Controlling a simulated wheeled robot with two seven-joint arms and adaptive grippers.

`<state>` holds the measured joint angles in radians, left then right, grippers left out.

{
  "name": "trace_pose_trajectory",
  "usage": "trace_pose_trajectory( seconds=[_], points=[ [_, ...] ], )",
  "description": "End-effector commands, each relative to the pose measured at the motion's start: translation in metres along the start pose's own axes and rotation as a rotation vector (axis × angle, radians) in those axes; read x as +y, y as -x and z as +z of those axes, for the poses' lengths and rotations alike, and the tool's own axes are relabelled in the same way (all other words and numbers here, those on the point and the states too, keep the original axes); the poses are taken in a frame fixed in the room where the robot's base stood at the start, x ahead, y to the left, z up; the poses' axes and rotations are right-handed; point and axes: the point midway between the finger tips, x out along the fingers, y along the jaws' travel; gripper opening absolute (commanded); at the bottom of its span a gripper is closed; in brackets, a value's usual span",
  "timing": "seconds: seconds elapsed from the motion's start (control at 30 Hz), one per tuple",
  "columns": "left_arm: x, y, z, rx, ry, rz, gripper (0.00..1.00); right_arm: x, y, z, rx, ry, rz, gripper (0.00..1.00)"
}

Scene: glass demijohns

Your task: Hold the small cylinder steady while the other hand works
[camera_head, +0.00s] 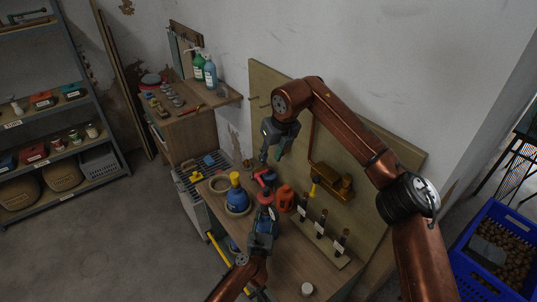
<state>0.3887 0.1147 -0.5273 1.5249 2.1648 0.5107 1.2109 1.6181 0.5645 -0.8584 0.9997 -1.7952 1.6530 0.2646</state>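My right gripper (272,157) hangs above the workbench (285,262) with its fingers pointing down and apart. It looks empty. My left gripper (264,208) reaches in from the bottom, low over the bench. A small red thing (265,197) shows at its fingertips, but I cannot tell whether the fingers are shut on it. A short white cylinder (307,289) stands near the bench's front edge, apart from both grippers. I cannot tell which of these small things is the task's cylinder. A red and blue item (264,177) lies below my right gripper.
A blue bottle with a yellow cap (237,196) and an orange container (285,198) flank my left gripper. Dark bottles stand in a wooden rack (320,238) to the right. A brass device (333,184) sits by the backboard (345,135). A blue crate (497,250) stands far right.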

Motion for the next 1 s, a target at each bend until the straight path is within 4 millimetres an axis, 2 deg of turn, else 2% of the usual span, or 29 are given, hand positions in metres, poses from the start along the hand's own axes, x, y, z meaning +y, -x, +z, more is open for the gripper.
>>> trace_pose_trajectory(
  seconds=[0.27, 0.3, 0.57, 0.87, 1.0],
  points=[
    [0.0, 0.0, 0.0, 0.0, 0.0, 0.0, 0.0, 0.0, 0.002, 0.0, 0.0, 0.0, 0.0, 0.3],
    [0.0, 0.0, 0.0, 0.0, 0.0, 0.0, 0.32, 0.0, 0.002, 0.0, 0.0, 0.0, 0.0, 0.3],
    [0.0, 0.0, 0.0, 0.0, 0.0, 0.0, 0.5, 0.0, 0.001, 0.0, 0.0, 0.0, 0.0, 0.3],
    [0.0, 0.002, 0.0, 0.0, 0.0, 0.0, 0.5, 0.0, 0.001, 0.0, 0.0, 0.0, 0.001, 0.3],
    [0.001, 0.016, -0.001, 0.001, 0.001, 0.001, 0.5, 0.0, 0.001, 0.0, 0.0, 0.0, 0.001, 0.3]
  ],
)
